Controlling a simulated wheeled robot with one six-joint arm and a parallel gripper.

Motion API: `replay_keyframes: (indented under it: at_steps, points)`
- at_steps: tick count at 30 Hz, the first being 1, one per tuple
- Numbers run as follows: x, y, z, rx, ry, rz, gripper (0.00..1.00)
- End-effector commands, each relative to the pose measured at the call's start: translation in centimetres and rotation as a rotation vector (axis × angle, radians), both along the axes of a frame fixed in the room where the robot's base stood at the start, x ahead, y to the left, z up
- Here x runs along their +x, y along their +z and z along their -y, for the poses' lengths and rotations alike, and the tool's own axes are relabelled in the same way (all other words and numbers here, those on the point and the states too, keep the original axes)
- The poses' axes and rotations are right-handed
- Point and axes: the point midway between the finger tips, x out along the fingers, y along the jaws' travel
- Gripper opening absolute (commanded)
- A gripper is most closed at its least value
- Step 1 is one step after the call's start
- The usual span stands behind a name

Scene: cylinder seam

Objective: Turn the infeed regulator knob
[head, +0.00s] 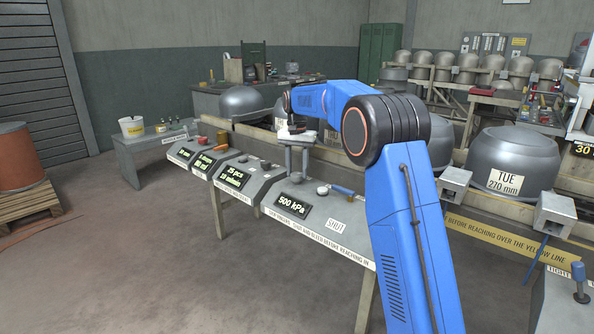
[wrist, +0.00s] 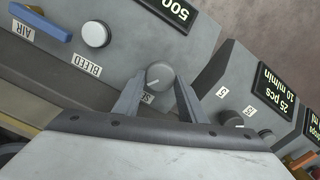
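The grey round knob with a white pointer line (wrist: 159,76) sits on the sloped console panel, in the wrist view's centre. The label beside it is mostly hidden behind a finger, so I cannot read its name. My gripper (wrist: 158,82) is open, with one finger on each side of the knob and small gaps showing. In the head view my gripper (head: 297,170) points down at the console with the 500 kPa display (head: 293,205).
A BLEED button (wrist: 96,34) and a blue AIR lever (wrist: 40,22) are on the same console. A neighbouring console has a 25 pcs display (head: 234,177) and small knobs (wrist: 222,117). Large grey domes (head: 506,160) stand behind a yellow warning strip (head: 510,246).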

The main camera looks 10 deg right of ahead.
Motion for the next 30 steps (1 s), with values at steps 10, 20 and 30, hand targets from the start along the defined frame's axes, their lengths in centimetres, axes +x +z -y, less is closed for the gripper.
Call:
replay_keyframes:
  at_steps: [10,20,30]
  points:
    - [0.0,0.0,0.0,0.0,0.0,0.0,0.55]
    - [0.1,3.3,0.0,0.001,0.001,0.003,0.55]
    - [0.1,10.1,0.0,0.0,0.0,0.004,0.55]
